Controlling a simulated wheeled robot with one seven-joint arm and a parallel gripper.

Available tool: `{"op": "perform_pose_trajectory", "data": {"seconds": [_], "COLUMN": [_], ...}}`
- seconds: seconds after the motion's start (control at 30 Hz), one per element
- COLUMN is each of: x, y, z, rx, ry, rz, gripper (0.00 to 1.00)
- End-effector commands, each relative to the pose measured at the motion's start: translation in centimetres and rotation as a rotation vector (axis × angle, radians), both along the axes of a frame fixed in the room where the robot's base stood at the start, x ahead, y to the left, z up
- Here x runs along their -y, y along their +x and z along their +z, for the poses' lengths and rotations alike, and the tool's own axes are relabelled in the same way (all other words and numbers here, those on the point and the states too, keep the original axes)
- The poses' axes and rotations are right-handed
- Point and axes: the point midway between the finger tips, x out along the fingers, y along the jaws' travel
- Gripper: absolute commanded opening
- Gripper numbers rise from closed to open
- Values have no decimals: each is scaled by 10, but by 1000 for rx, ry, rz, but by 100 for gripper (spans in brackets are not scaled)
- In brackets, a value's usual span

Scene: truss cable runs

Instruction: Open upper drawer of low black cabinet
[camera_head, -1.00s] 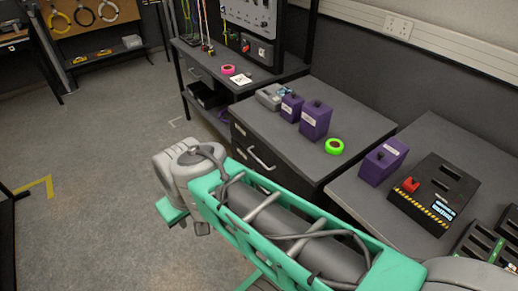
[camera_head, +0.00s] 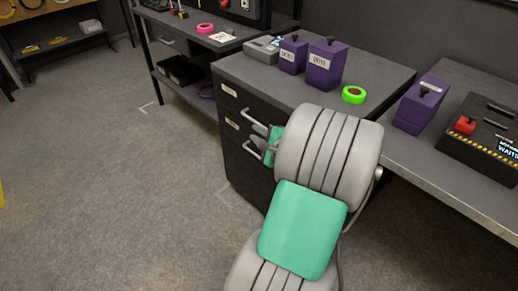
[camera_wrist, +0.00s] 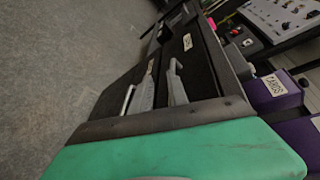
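The low black cabinet (camera_head: 232,158) stands right of centre in the head view, with its drawer fronts facing left. Its upper drawer (camera_head: 229,91) has a white label and looks closed. My gripper (camera_head: 258,128) is at the cabinet front, near the upper handle; my wrist hides part of the front. In the wrist view, the grey fingers of my gripper (camera_wrist: 163,72) are apart in front of the dark drawer fronts. The upper label (camera_wrist: 187,41) lies beyond them. A pale lower handle (camera_wrist: 127,99) shows left of the fingers. I cannot tell whether the fingers touch the upper handle.
Purple boxes (camera_head: 325,66) and a green tape roll (camera_head: 353,94) sit on the cabinet top. A workbench (camera_head: 185,28) stands behind, and a grey table (camera_head: 440,165) with another purple box (camera_head: 418,106) is at right. The floor (camera_head: 110,200) at left is clear.

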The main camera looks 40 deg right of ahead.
Motion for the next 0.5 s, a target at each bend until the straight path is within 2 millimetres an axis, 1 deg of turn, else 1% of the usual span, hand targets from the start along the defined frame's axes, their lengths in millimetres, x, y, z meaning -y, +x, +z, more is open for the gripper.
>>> {"op": "perform_pose_trajectory", "data": {"seconds": [0.03,0.1,0.17,0.23,0.4,0.5], "x": [19,32,35,38,46,51], "y": [-11,-16,-14,-4,28,43], "z": [-14,-11,-10,-10,-18,-21], "rx": [51,98,112,113,110,109], "ry": [52,93,106,105,104,103], "rz": [-67,-115,-126,-125,-121,-122], "gripper": [20,20,20,20,20,20]}}
